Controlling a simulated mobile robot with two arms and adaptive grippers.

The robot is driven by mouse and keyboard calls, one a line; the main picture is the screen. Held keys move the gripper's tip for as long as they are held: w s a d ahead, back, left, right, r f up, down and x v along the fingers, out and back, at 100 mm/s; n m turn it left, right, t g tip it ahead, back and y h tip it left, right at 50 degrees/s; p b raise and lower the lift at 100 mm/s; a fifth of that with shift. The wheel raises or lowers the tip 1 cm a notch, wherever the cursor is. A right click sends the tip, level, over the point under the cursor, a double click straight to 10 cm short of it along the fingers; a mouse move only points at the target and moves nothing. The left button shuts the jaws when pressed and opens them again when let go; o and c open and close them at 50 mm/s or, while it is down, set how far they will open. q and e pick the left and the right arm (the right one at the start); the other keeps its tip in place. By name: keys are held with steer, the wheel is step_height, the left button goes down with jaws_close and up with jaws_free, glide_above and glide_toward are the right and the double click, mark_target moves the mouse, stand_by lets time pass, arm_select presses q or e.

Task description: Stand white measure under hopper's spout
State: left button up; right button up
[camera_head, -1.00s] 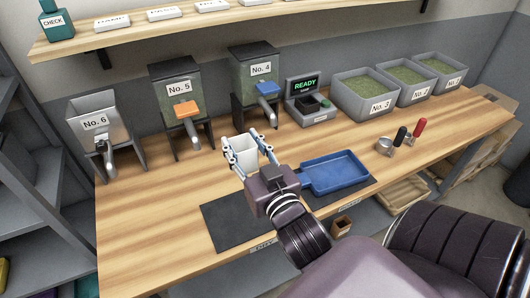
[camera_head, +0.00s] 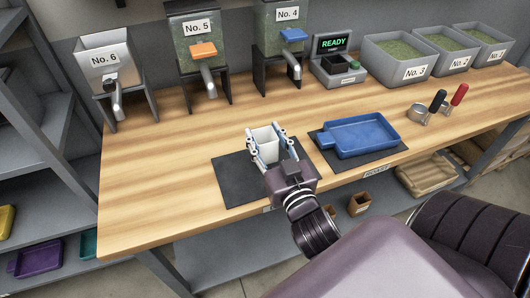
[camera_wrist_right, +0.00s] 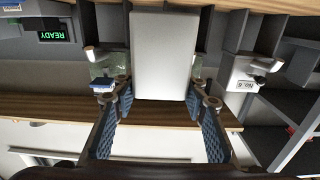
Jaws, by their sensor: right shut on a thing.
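The white measure (camera_head: 264,142) is a small open-topped white cup. My right gripper (camera_head: 269,150) is shut on it, one finger on each side, and it looks upright over the back part of the left dark mat. Its pale wall fills the space between the fingers in the right wrist view (camera_wrist_right: 163,55). I cannot tell whether its base touches anything. Three hoppers stand at the back: No. 6 (camera_head: 104,58), No. 5 (camera_head: 197,27) and No. 4 (camera_head: 286,15). Their spouts (camera_head: 117,104) (camera_head: 208,80) (camera_head: 293,66) point down and forward, apart from the measure. My left gripper is out of view.
A blue tray (camera_head: 362,136) lies on the right mat. A scale (camera_head: 336,66) reading READY stands right of No. 4, beside several grey bins (camera_head: 402,57). Scoops (camera_head: 422,110) lie at right. Bare wood lies between the measure and the hoppers.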

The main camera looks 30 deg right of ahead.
mark_target(269, 158)
steer(key=shift+f+b, duration=0.4)
steer(key=shift+f, duration=1.85)
steer(key=shift+f, duration=0.2)
steer(key=o, duration=1.2)
steer(key=shift+c, duration=0.2)
